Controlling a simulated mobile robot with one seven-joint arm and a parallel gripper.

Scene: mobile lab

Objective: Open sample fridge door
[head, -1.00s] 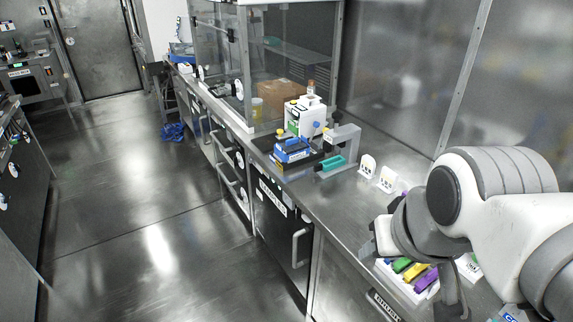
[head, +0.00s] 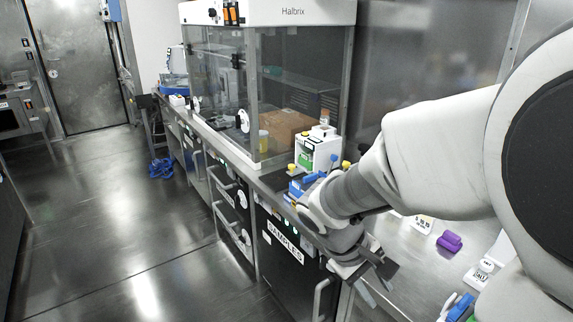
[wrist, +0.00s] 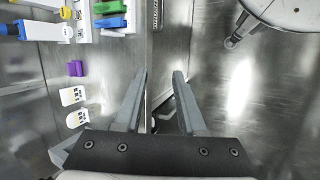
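The sample fridge door (head: 283,243) is a dark panel with a white SAMPLES label under the bench, and it looks shut. Its grey vertical handle (head: 322,298) shows near the bottom edge of the head view, partly cut off. My gripper (head: 374,285) is just right of and slightly above the handle in the head view, by the bench front edge. In the wrist view my gripper (wrist: 160,74) has its two fingers apart with a clear gap, pointing down past the bench edge. A dark shape shows between the fingers; I cannot tell whether it is the handle.
The steel bench (head: 405,262) carries a purple block (head: 449,242), white cards (head: 421,223) and a white device (head: 318,150). A glass cabinet (head: 300,60) stands behind. A round stool-like thing (wrist: 295,12) shows in the wrist view.

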